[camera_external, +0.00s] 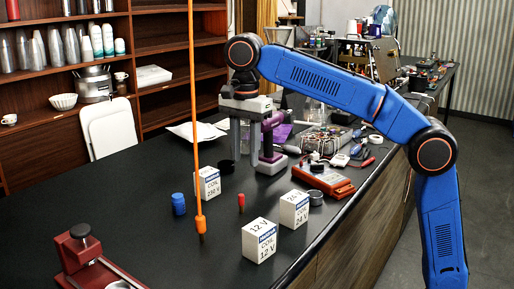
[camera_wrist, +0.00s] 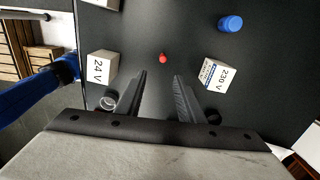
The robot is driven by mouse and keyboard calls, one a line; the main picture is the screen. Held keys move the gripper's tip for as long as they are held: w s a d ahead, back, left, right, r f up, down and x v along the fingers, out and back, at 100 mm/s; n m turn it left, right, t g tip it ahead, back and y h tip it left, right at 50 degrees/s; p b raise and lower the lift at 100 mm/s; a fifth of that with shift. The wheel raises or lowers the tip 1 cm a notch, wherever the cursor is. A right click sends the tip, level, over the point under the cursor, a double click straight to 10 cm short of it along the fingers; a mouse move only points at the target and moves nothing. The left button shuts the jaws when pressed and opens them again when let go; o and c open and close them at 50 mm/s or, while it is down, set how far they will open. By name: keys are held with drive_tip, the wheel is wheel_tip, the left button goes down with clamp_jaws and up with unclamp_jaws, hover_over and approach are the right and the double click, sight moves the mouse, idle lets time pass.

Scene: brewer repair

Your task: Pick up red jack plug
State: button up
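The red jack plug (camera_external: 241,202) stands upright on the black table between the white coil boxes. It also shows in the wrist view (camera_wrist: 163,58) as a small red dot, above and between my fingertips. My gripper (camera_wrist: 160,82) is open and empty, with its two dark fingers spread apart. In the external view my gripper (camera_external: 250,165) points down over the table, behind the plug and apart from it.
Coil boxes marked 12 V (camera_external: 260,241), 24 V (camera_external: 294,209) and 230 V (camera_external: 207,184) stand around the plug. A blue cylinder (camera_external: 179,204) is at left. An orange rod (camera_external: 196,120) hangs in front. A red-orange device (camera_external: 323,180) and tools lie at right.

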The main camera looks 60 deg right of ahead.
sight(241, 195)
drive_tip(key=shift+w+a+f, duration=0.1)
drive_tip(key=shift+a+f, duration=0.1)
drive_tip(key=shift+f, duration=2)
drive_tip(key=shift+w+a+f, duration=0.15)
drive_tip(key=shift+f, duration=2)
drive_tip(key=shift+w+a+f, duration=0.1)
drive_tip(key=shift+a+f, duration=0.1)
drive_tip(key=shift+f, duration=2)
drive_tip(key=shift+c, duration=0.7)
clamp_jaws()
